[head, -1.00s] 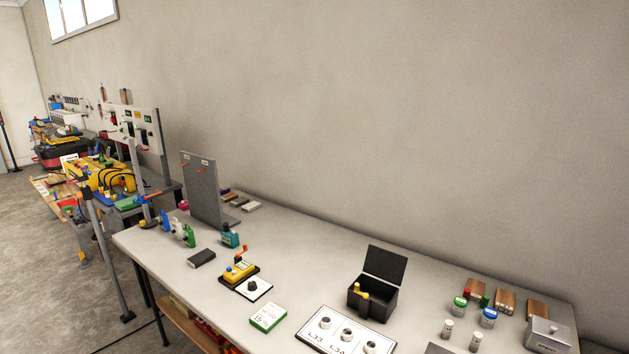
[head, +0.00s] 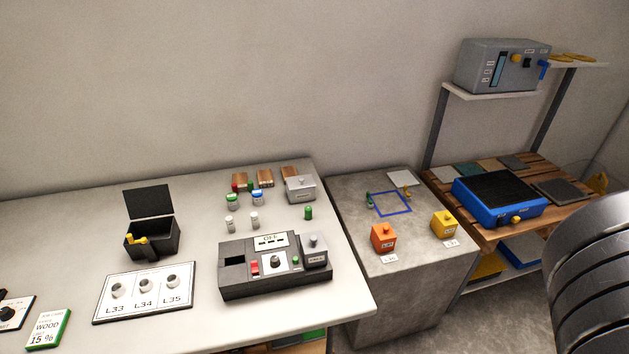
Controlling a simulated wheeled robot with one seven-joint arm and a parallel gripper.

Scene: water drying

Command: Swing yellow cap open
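I cannot tell for certain which part is the yellow cap. Yellow pieces show in the head view in several places. A yellow handle-like piece (head: 137,240) is at the front of the black open-lidded box (head: 157,246) on the left table. A yellow box with a small knob on top (head: 444,224) stands upright on the grey block. A yellow knob (head: 516,220) is on the front of the blue device with a black top (head: 497,196). A grey machine (head: 500,66) on the upper shelf has a small yellow round part (head: 516,58). My gripper is not in view.
The white table (head: 60,230) holds a panel marked L33, L34, L35 (head: 145,292), a black control unit (head: 276,270) and small jars. The grey block (head: 425,262) also bears an orange box (head: 383,237). A wooden bench (head: 545,212) stands at the right. Dark ribbed hardware covers the lower right.

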